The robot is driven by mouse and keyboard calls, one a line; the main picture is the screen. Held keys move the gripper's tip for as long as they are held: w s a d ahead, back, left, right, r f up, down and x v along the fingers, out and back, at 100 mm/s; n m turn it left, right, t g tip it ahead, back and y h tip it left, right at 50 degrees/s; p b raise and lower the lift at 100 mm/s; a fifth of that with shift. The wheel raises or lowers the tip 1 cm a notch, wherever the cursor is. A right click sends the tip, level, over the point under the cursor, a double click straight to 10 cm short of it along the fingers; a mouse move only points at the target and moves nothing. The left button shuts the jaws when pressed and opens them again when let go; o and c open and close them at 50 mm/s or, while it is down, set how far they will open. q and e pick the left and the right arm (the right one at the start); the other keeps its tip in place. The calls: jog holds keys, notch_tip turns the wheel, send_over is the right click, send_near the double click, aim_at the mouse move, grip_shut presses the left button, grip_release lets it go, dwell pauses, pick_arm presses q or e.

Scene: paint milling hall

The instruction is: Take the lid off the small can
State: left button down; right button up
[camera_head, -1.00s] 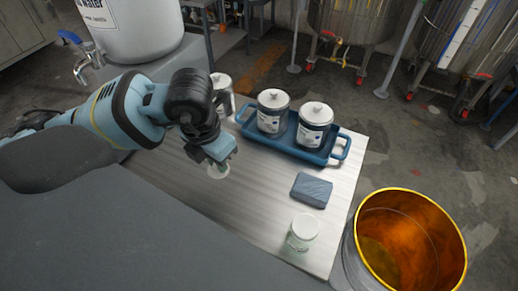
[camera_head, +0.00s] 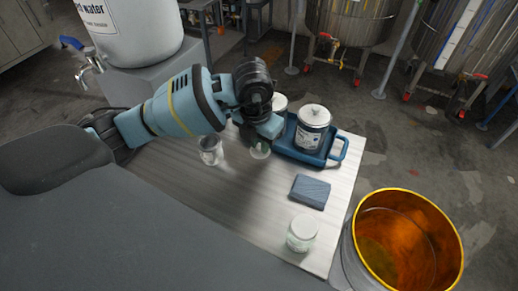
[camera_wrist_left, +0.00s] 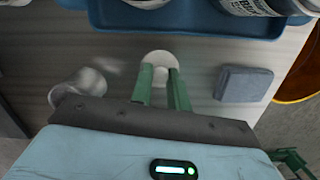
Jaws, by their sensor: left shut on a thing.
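My left gripper (camera_head: 264,140) is shut on a pale round lid (camera_head: 260,151), and the lid sits between its green fingertips in the left wrist view (camera_wrist_left: 160,58). A small silver can (camera_head: 211,150) stands upright on the table to the left of the lid, clearly apart from it. The can also shows in the left wrist view (camera_wrist_left: 77,92), left of the fingers; its inside cannot be made out. Green finger-like parts at the lower right of the wrist view (camera_wrist_left: 289,160) may be my right gripper, but its opening cannot be read.
A blue tray (camera_head: 327,161) with labelled, lidded cans (camera_head: 312,130) stands just behind the gripper. A grey-blue block (camera_head: 310,191) and a pale-lidded jar (camera_head: 302,233) are on the table (camera_head: 220,205). An amber-lined bucket (camera_head: 408,240) stands at the right edge.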

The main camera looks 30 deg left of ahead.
aim_at(259, 147)
pick_arm(q)
jog(key=shift+s+f, duration=0.1)
jog(key=shift+f, duration=1.45)
jog(key=shift+f, duration=0.1)
jog(key=shift+f, duration=0.1)
jog(key=c, duration=1.3)
grip_release()
jog(key=shift+c, duration=0.2)
